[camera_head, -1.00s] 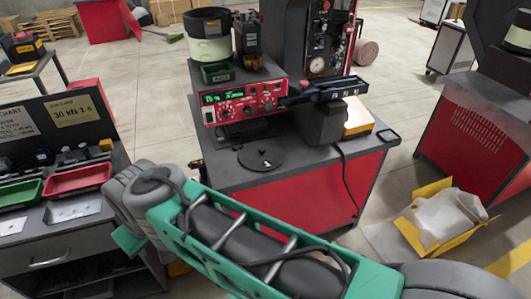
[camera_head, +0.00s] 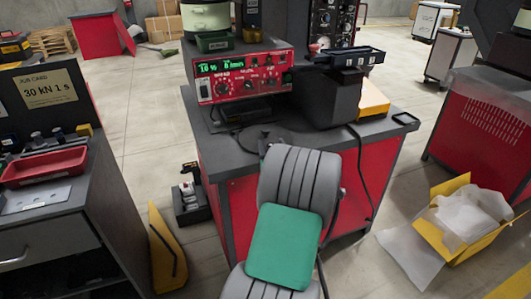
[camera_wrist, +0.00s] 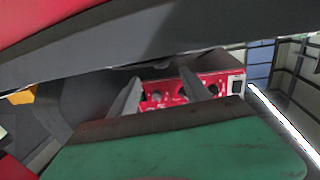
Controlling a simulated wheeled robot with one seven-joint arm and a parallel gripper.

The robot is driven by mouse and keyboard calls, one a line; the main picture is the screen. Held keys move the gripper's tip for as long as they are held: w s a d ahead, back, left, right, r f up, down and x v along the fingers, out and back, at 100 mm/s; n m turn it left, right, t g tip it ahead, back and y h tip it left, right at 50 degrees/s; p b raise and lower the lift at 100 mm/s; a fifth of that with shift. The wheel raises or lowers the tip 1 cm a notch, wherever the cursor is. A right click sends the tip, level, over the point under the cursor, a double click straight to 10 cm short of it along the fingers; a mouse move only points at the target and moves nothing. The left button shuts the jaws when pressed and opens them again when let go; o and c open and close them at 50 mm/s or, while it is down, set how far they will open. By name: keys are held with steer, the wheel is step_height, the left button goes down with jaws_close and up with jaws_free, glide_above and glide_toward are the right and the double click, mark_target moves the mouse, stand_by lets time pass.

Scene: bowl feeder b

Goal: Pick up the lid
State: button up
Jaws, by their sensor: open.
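The lid (camera_head: 252,139) is a flat, dark round disc lying on the grey bench top, in front of the red control box. My arm hides its near right part in the head view. I cannot make it out with certainty in the wrist view. My gripper (camera_wrist: 161,76) shows two grey fingers spread apart with nothing between them. In the head view the fingers are hidden behind my grey and green arm links, which reach up to the bench's front edge near the lid.
The red control box (camera_head: 240,78) with lit displays and knobs stands behind the lid; it also shows beyond my fingers in the wrist view (camera_wrist: 168,94). A black device (camera_head: 335,95) stands to the right. A cable hangs over the bench's front. The bench top left of the lid is clear.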

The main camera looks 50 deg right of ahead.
mark_target(266, 132)
steer(key=p+x, duration=0.1)
steer(key=x, duration=0.6)
steer(key=shift+w+r, duration=0.1)
steer(key=shift+w, duration=0.25)
steer(key=shift+c, duration=0.4)
jaws_close()
steer(key=shift+r, duration=0.1)
